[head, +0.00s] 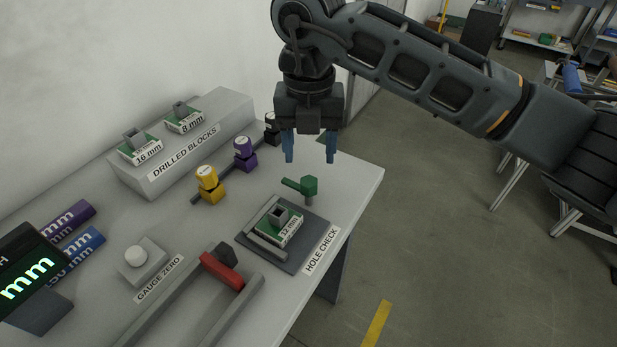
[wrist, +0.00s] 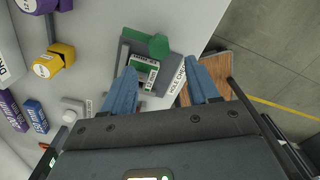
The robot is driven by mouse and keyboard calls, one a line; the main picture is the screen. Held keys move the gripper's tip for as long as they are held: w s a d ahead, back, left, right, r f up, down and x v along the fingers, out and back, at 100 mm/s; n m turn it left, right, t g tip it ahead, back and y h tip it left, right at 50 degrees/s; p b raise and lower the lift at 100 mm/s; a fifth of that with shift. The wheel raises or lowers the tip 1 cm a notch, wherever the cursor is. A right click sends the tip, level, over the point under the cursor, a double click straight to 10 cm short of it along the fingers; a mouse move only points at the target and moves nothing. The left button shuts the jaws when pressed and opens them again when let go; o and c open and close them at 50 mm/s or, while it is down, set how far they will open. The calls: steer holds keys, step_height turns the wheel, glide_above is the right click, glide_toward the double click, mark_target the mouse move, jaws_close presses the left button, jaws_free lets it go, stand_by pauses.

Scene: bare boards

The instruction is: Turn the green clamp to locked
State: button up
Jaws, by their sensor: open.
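The green clamp (head: 309,187) stands on a short post at the back edge of the hole check plate (head: 262,254). Its lever points left in the head view. It also shows in the wrist view (wrist: 158,46), with its lever pointing left there too. A 12 mm block (head: 282,231) with a green label sits on the plate, in front of the clamp. My gripper (head: 310,158) is open and empty, above the table and behind the clamp in the head view. In the wrist view its blue fingers (wrist: 163,92) are apart, and the clamp is beyond the fingertips.
Drilled blocks sit on a grey step (head: 220,125) at the back left. Yellow (head: 207,178) and purple (head: 243,147) knobbed gauges stand before it. A red-gripped handle (head: 222,270) is at the front. The table's right edge is close to the plate.

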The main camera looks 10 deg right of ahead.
mark_target(309, 182)
step_height(309, 182, down, 7)
steer(key=shift+f+p, duration=0.2)
steer(key=shift+p, duration=0.2)
steer(key=shift+c, duration=0.2)
steer(key=c, duration=1)
